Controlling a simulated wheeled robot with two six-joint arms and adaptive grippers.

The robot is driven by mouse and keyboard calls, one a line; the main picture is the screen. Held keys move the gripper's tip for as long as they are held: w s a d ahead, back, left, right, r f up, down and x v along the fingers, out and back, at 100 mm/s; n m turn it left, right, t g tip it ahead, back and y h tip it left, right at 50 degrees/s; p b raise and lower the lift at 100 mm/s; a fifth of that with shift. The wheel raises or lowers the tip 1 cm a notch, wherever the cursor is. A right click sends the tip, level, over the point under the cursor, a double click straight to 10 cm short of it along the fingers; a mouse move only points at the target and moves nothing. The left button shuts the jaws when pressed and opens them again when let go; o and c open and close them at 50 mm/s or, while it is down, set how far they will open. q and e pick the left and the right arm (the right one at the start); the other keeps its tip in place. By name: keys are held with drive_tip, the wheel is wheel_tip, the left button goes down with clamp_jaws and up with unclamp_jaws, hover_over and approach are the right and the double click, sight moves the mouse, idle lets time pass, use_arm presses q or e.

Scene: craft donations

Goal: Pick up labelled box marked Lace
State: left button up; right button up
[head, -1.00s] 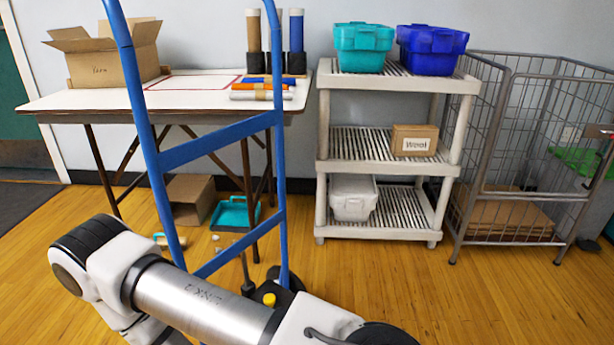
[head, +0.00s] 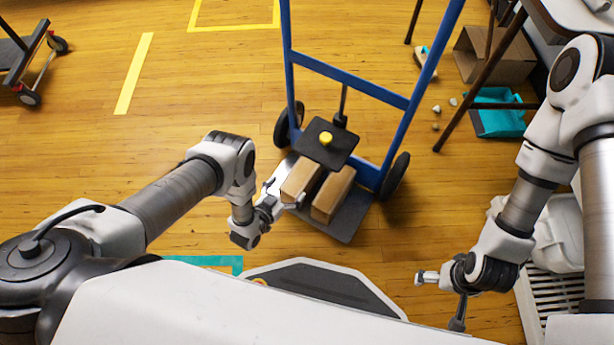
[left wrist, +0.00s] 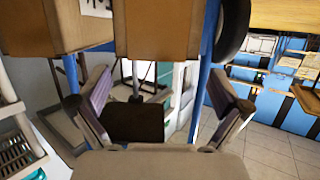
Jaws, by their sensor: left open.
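Two brown cardboard boxes sit side by side on the base plate of a blue hand truck (head: 347,208) in the head view: a left box (head: 301,178) and a right box (head: 333,194). No readable word shows on either, so I cannot tell which is marked Lace. My left gripper (head: 284,198) is open at the near left side of the left box. In the left wrist view its spread fingers (left wrist: 160,108) are empty, with cardboard boxes (left wrist: 158,28) at the top edge; one shows part of a white label. My right gripper (head: 441,298) is open and empty at the lower right.
The hand truck's blue frame (head: 352,82) rises behind the boxes. A shelf (head: 535,300) stands at lower right. Open floor lies left of the truck.

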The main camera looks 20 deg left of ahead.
sight(300, 176)
use_arm(q)
drive_tip(key=b+x, duration=0.3)
drive_tip(key=x, duration=0.3)
drive_tip(key=shift+w+d+f, duration=0.2)
drive_tip(key=shift+w+f, duration=0.05)
drive_tip(key=shift+w, duration=0.1)
drive_tip(key=shift+r, duration=0.1)
drive_tip(key=c, duration=1.9)
drive_tip(key=shift+o, duration=0.2)
drive_tip(key=shift+r, duration=0.1)
